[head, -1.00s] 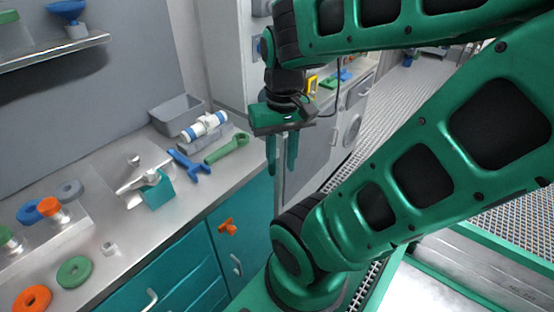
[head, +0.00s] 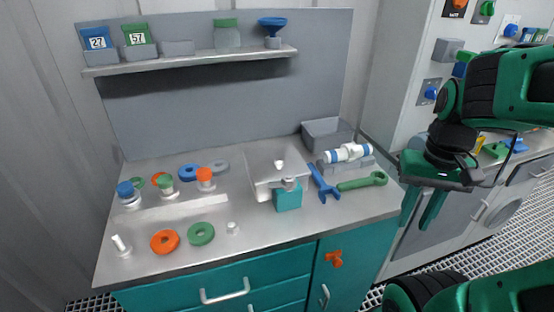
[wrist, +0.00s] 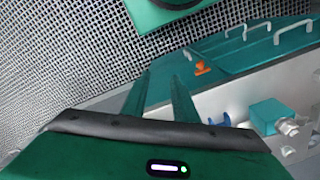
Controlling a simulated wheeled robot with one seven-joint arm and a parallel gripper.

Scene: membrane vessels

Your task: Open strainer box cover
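A pale box with a small knob on its top (head: 262,171), which looks like the strainer box with its cover, sits on the middle of the steel worktop. A teal block (head: 288,199) with a metal fitting is at its front. The fitting and teal block (wrist: 268,112) also show at the lower right of the wrist view. My gripper (head: 416,222) is right of the worktop, well apart from the box, pointing down. In the wrist view my gripper (wrist: 162,76) has its two fingers apart with nothing between them.
On the worktop (head: 180,254) lie a blue wrench (head: 323,184), a green wrench (head: 362,183), a white-and-blue cylinder (head: 348,152), a grey bin (head: 328,134) and several rings and capped fittings. A shelf (head: 190,62) holds small containers. Teal cabinets with handles stand below.

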